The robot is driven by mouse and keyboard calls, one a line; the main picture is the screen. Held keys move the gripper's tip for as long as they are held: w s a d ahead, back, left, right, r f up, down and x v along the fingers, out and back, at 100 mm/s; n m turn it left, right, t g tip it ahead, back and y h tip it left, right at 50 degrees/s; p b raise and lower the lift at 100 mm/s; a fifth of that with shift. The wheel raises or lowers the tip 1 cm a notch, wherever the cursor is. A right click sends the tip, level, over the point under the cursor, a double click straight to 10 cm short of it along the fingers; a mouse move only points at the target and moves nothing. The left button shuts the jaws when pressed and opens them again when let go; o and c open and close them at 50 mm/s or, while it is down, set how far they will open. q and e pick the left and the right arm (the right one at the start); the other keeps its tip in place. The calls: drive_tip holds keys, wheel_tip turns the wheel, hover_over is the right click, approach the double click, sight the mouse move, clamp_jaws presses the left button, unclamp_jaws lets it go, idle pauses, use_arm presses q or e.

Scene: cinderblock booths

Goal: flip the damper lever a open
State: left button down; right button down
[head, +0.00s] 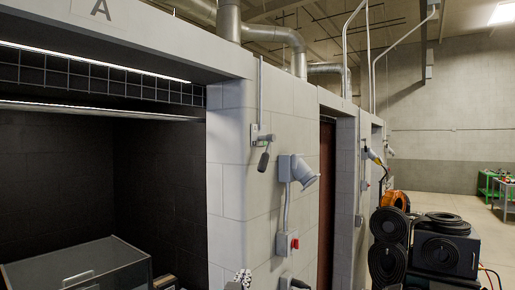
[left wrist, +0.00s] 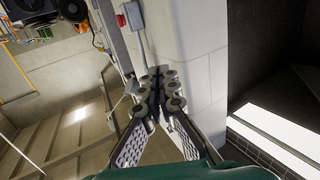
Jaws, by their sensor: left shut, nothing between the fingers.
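The damper lever by booth A (head: 263,161) has a dark handle hanging down from a grey bracket on the pale block pillar, in the head view. A plate with the letter A (head: 101,9) is on the beam above the booth at the left. Only the tip of my left gripper (head: 241,279) shows at the bottom edge of the head view, well below the lever. In the left wrist view my left gripper (left wrist: 160,92) has its fingertips together with nothing between them, in front of the pillar. I cannot make out the lever there. My right gripper is not in view.
A dark cabinet (head: 80,268) stands inside the booth. Coiled black hoses (head: 389,225) are stacked at the right.

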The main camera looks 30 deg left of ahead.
use_arm(q)
drive_tip(key=w+a+r+m+t+h+p, duration=0.1)
drive_tip(key=a+r+p, duration=0.1)
drive_tip(key=r, duration=0.7)
drive_tip(key=w+a+r+m+t+h+p, duration=0.2)
drive_tip(key=r+p, duration=0.3)
drive_tip(key=r, duration=0.4)
drive_tip(key=w+a+r+m+t+h+p, duration=0.1)
drive_tip(key=r+p, duration=0.3)
drive_tip(key=r, duration=0.5)
drive_tip(key=shift+w+a+r+m+t+h, duration=0.25)
drive_tip(key=shift+w+a+m+t+h, duration=0.2)
drive_tip(key=shift+w+h, duration=0.2)
drive_tip(key=p, duration=0.3)
approach(263, 158)
wheel_tip(263, 158, up, 4)
drive_tip(key=w, duration=0.2)
drive_tip(key=w+f, duration=0.1)
drive_tip(key=w+f+p, duration=0.1)
drive_tip(key=w, duration=0.1)
drive_tip(key=shift+a, duration=0.25)
drive_tip(key=shift+w+a+f, duration=0.1)
drive_tip(key=shift+w+f, duration=0.15)
drive_tip(key=shift+w, duration=0.1)
